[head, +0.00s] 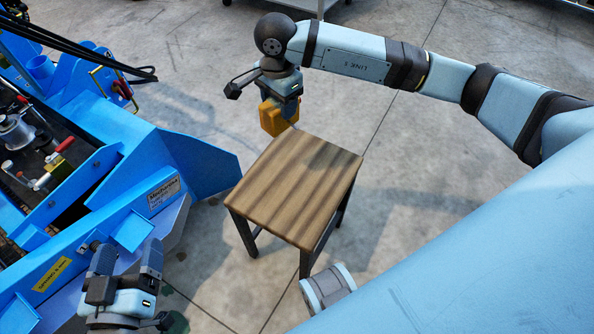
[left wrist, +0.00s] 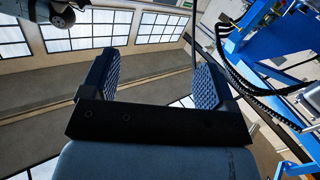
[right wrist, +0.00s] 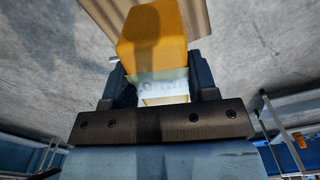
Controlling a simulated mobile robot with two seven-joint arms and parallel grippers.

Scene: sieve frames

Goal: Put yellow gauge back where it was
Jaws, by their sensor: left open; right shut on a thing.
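The yellow gauge (head: 274,118) hangs from my right gripper (head: 285,92), near the far left corner of the wooden stool's top. In the right wrist view the gauge (right wrist: 152,38) sits between the two fingers, its yellow part outward and a pale, lettered part (right wrist: 160,85) at the jaws. My right gripper (right wrist: 160,88) is shut on it. Whether the gauge touches the stool cannot be told. My left gripper (head: 125,258) is at the lower left of the head view, beside the blue machine. Its fingers are apart and empty in the left wrist view (left wrist: 158,80).
The wooden stool (head: 295,190) has a bare top and stands mid-floor. A large blue machine (head: 110,180) with levers and a red-handled clamp fills the left. Concrete floor (head: 420,190) is open right of the stool. A grey cart (head: 305,5) stands at the back.

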